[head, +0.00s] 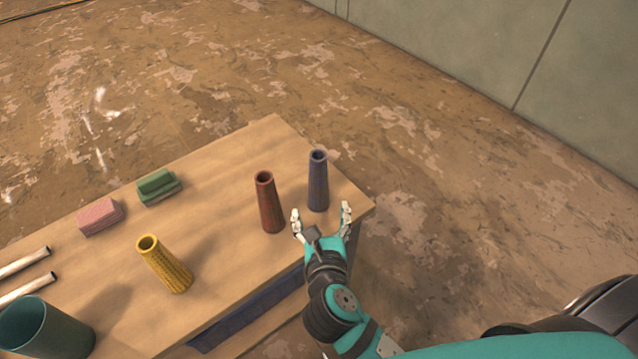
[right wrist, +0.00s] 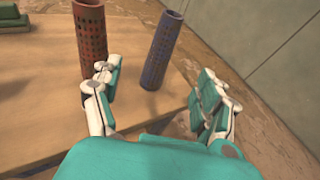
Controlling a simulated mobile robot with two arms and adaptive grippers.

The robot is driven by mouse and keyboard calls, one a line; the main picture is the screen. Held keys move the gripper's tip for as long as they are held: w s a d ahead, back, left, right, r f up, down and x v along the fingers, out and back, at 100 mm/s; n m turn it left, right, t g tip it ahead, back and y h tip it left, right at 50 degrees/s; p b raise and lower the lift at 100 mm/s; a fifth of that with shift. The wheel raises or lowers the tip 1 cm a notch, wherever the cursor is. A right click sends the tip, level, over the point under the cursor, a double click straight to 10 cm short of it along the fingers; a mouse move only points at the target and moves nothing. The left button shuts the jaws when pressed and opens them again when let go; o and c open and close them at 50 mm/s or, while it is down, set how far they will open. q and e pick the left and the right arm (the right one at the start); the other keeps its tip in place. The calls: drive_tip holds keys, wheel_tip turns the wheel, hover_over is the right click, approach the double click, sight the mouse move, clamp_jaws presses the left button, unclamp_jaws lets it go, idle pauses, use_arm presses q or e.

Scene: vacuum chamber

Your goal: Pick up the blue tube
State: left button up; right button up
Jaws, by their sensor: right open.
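The blue tube (head: 318,182) stands upright near the right corner of the wooden table. It is a tapered, perforated tube with an open top. In the right wrist view the blue tube (right wrist: 163,50) stands ahead, between the lines of the two fingers and nearer the left one. My right gripper (head: 321,215) is open and empty, at the table's near edge just in front of the blue tube. In the right wrist view its open fingers (right wrist: 160,92) show on both sides. My left gripper is not in view.
A red tube (head: 268,203) stands close to the left of the blue one. A yellow tube (head: 166,265), a green block (head: 158,188), a pink block (head: 100,217), a teal cup (head: 45,330) and metal rods (head: 25,290) are further left. The table (head: 225,160) is clear behind the tubes.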

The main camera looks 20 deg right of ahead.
sight(319, 182)
drive_tip(key=p+x, duration=0.1)
drive_tip(key=x, duration=0.9)
drive_tip(key=shift+w+f, duration=0.15)
drive_tip(key=shift+w, duration=0.05)
drive_tip(key=x, duration=0.5)
drive_tip(key=shift+d+f, duration=0.35)
drive_tip(key=shift+f, duration=0.05)
drive_tip(key=shift+w+f, duration=0.2)
drive_tip(key=shift+w, duration=0.15)
drive_tip(key=shift+s, duration=0.1)
drive_tip(key=shift+c, duration=1.1)
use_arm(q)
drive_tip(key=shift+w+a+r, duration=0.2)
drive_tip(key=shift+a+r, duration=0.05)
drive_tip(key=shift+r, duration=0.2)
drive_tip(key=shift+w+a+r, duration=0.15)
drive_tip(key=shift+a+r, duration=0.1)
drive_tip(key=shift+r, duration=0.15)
use_arm(e)
drive_tip(key=c, duration=1.1)
drive_tip(key=shift+r, duration=0.1)
